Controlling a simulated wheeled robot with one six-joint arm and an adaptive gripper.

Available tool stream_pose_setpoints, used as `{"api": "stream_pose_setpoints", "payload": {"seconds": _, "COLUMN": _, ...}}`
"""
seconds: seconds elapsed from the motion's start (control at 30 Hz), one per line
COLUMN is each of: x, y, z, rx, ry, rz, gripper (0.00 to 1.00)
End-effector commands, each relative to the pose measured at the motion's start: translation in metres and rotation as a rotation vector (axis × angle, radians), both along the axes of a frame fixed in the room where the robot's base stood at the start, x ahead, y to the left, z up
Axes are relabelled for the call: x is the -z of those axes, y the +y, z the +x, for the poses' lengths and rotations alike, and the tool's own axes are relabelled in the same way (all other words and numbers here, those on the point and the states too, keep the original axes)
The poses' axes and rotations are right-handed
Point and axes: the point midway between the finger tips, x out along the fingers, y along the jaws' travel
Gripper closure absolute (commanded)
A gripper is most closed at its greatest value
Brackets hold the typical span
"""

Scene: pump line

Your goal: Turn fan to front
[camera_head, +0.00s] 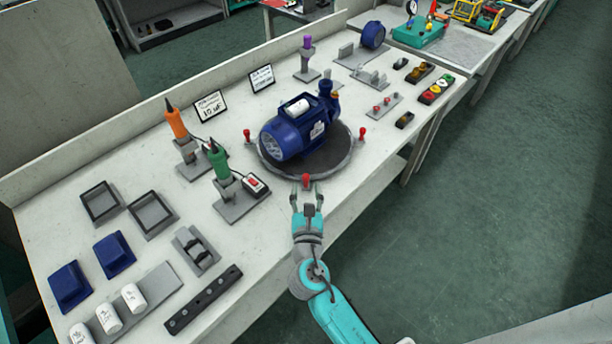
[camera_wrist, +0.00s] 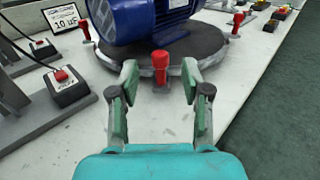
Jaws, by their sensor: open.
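A blue pump motor (camera_head: 298,128) lies on a round dark turntable (camera_head: 335,160) on the white bench. Its ribbed end with the fan cover (camera_head: 283,143) faces the lower left in the head view. Red knobs stand around the turntable's rim: a front one (camera_head: 306,181), a left one (camera_head: 247,136) and a right one (camera_head: 362,134). My gripper (camera_head: 307,191) is open at the bench's front side, close to the front knob. In the wrist view, the front red knob (camera_wrist: 161,66) stands between and just beyond the open fingers (camera_wrist: 160,85). The motor (camera_wrist: 150,18) is cut off at the top.
Orange (camera_head: 176,120) and green (camera_head: 218,160) screwdrivers stand in holders left of the turntable. A red switch box (camera_head: 255,186) sits near its lower left. Button blocks (camera_head: 437,90) lie to the right. Blue covers (camera_head: 114,254) and white capacitors (camera_head: 109,319) are at the lower left.

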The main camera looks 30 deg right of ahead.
Motion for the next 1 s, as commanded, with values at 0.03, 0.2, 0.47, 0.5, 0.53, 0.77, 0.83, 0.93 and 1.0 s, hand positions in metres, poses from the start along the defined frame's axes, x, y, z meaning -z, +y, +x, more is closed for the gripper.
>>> {"api": "stream_pose_setpoints", "payload": {"seconds": 0.03, "x": 0.000, "y": -0.005, "z": 0.009, "rx": 0.004, "ry": -0.001, "rz": 0.003, "gripper": 0.53}}
{"api": "stream_pose_setpoints", "payload": {"seconds": 0.2, "x": 0.000, "y": -0.016, "z": 0.030, "rx": 0.002, "ry": -0.001, "rz": 0.003, "gripper": 0.53}}
{"api": "stream_pose_setpoints", "payload": {"seconds": 0.47, "x": 0.000, "y": -0.023, "z": 0.044, "rx": 0.000, "ry": 0.000, "rz": 0.002, "gripper": 0.53}}
{"api": "stream_pose_setpoints", "payload": {"seconds": 0.5, "x": 0.001, "y": -0.023, "z": 0.045, "rx": 0.000, "ry": 0.000, "rz": 0.002, "gripper": 0.53}}
{"api": "stream_pose_setpoints", "payload": {"seconds": 0.53, "x": 0.001, "y": -0.023, "z": 0.045, "rx": 0.000, "ry": 0.001, "rz": 0.003, "gripper": 0.53}}
{"api": "stream_pose_setpoints", "payload": {"seconds": 0.77, "x": 0.000, "y": -0.023, "z": 0.045, "rx": -0.001, "ry": 0.000, "rz": 0.002, "gripper": 0.62}}
{"api": "stream_pose_setpoints", "payload": {"seconds": 0.83, "x": 0.000, "y": -0.023, "z": 0.045, "rx": -0.001, "ry": 0.000, "rz": 0.002, "gripper": 0.80}}
{"api": "stream_pose_setpoints", "payload": {"seconds": 0.93, "x": 0.000, "y": -0.023, "z": 0.045, "rx": -0.001, "ry": 0.000, "rz": 0.002, "gripper": 1.00}}
{"api": "stream_pose_setpoints", "payload": {"seconds": 1.0, "x": 0.000, "y": -0.023, "z": 0.045, "rx": -0.001, "ry": 0.000, "rz": 0.002, "gripper": 1.00}}
